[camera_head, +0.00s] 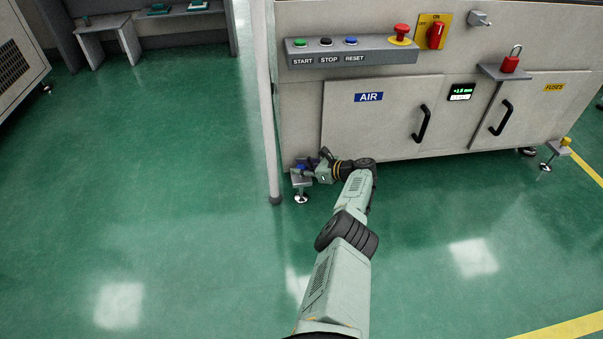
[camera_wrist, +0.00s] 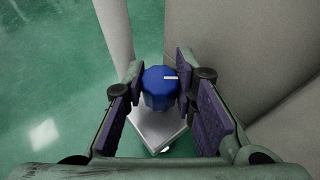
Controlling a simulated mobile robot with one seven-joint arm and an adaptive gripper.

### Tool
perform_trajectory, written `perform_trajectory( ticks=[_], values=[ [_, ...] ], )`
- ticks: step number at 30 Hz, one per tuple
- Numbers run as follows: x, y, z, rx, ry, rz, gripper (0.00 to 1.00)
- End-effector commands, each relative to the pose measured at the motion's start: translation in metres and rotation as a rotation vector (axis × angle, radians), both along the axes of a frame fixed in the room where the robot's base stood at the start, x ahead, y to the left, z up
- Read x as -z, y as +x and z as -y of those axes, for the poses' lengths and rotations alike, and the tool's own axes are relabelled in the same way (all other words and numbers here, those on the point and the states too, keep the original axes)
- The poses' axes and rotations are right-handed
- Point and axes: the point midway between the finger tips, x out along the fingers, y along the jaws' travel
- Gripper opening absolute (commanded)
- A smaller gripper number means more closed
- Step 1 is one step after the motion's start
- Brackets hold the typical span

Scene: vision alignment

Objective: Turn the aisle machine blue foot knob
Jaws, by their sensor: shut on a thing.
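The blue foot knob (camera_wrist: 159,90) sits on a grey metal bracket (camera_wrist: 158,128) low at the machine's left corner. It has a faceted side and a white mark on top that points right in the wrist view. My gripper (camera_wrist: 161,88) is around the knob, with one purple-padded finger on each side, shut on it. In the head view my gripper (camera_head: 312,165) is at the machine's lower left foot, and the knob (camera_head: 299,168) is mostly hidden by it.
The machine (camera_head: 300,110) rises right beside my gripper. A white post (camera_head: 267,120) stands close on the left. A yellow foot knob (camera_head: 565,141) is at the far right foot. Green floor (camera_head: 150,180) is clear to the left.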

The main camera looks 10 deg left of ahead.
Motion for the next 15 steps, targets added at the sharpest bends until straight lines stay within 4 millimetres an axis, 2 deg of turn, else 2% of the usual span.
perform_trajectory(
  ticks=[13, 14, 15],
  values=[
    [-0.0018, 0.0007, -0.0016, -0.007, 0.002, 0.001, 0.00],
    [-0.0018, 0.0007, -0.0016, -0.007, 0.002, 0.001, 0.27],
    [-0.0018, 0.0008, -0.0015, -0.007, 0.003, 0.001, 0.30]
  ],
)
